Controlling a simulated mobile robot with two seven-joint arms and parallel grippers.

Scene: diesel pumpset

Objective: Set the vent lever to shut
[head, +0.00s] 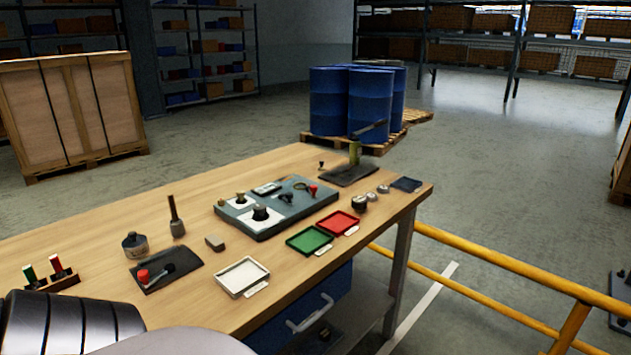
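A grey control panel (277,228) lies on the wooden workbench. Small controls stand on it: a red-topped one (312,190), a dark lever-like one (286,198), a black knob (261,213) and a brownish knob (240,198). None is clearly marked as the vent lever, and its setting is too small to tell. At the bench's far corner a yellowish post (354,153) on a dark plate carries a dark handle (370,128) tilted up to the right. Neither gripper is in view.
The workbench (90,245) also holds a green tray (309,240), a red tray (338,223), a white tray (243,277), a jar (135,246) and a dark mat (180,262). Blue drums (329,100) stand behind. A yellow rail (500,262) runs at right.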

